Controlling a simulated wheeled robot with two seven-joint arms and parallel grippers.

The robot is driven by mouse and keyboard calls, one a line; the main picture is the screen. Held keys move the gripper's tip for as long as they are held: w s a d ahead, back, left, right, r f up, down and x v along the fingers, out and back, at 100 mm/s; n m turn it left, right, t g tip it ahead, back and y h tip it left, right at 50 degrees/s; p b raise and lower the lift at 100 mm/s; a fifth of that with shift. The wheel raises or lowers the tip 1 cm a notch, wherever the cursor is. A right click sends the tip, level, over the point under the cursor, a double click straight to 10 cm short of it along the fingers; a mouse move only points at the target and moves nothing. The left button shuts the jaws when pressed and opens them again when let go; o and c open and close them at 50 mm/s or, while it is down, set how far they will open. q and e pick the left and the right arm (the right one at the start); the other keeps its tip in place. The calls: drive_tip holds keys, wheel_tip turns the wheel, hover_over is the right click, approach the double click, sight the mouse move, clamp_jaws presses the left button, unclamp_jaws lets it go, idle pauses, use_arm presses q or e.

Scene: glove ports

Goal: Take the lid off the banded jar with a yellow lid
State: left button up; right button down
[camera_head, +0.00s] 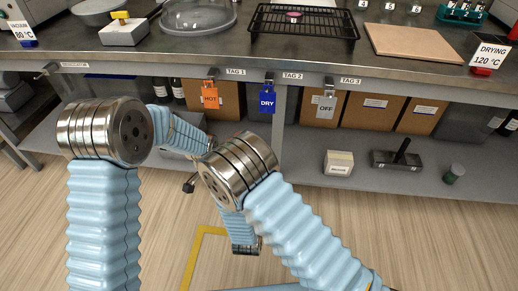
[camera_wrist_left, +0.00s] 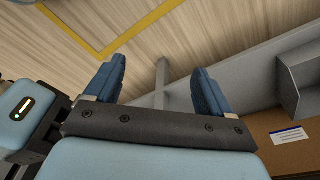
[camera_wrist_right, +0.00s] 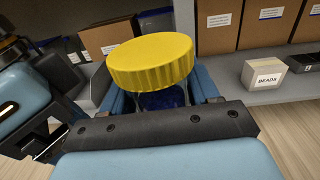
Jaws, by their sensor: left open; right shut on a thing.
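The jar's ribbed yellow lid (camera_wrist_right: 152,62) shows large in the right wrist view. It sits on top of a dark blue jar body (camera_wrist_right: 162,98), mostly hidden beneath it; I cannot make out the bands. My right gripper (camera_wrist_right: 160,92) is shut on the jar body, below the lid. My left gripper (camera_wrist_left: 157,85) is open, with nothing between its fingers in the left wrist view. The two wrists are close together, each showing at the left edge of the other's wrist view. In the head view my arms hide the jar and both gripper tips.
A bench holds a wire rack (camera_head: 303,22) and a wooden board (camera_head: 414,41). Tags hang from its front edge, including an orange one (camera_head: 210,95) and a blue one (camera_head: 267,97). The lower shelf holds cardboard boxes (camera_head: 374,110) and a small white box (camera_head: 339,163). Floor in front is clear.

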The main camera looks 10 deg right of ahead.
use_arm(q)
drive_tip(key=w+d+r+m, duration=0.2)
drive_tip(key=r, duration=0.3)
drive_tip(key=w+d+r+m, duration=0.2)
drive_tip(key=r, duration=0.2)
drive_tip(key=s+d+r+m, duration=0.1)
drive_tip(key=s+d+r, duration=0.1)
drive_tip(key=r, duration=0.1)
drive_tip(key=s+d+r+m+y, duration=0.1)
drive_tip(key=s+d+r+m, duration=0.1)
drive_tip(key=d+r, duration=0.1)
drive_tip(key=s+d+r+m, duration=0.1)
drive_tip(key=d+r+m, duration=0.1)
drive_tip(key=r, duration=0.1)
drive_tip(key=shift+s+d+r+g, duration=0.3)
drive_tip(key=shift+s+r, duration=0.1)
drive_tip(key=shift+s+d+f, duration=0.1)
drive_tip(key=shift+s+d, duration=0.05)
drive_tip(key=shift+s, duration=0.05)
wheel_tip(320, 180, down, 8)
drive_tip(key=shift+r, duration=0.2)
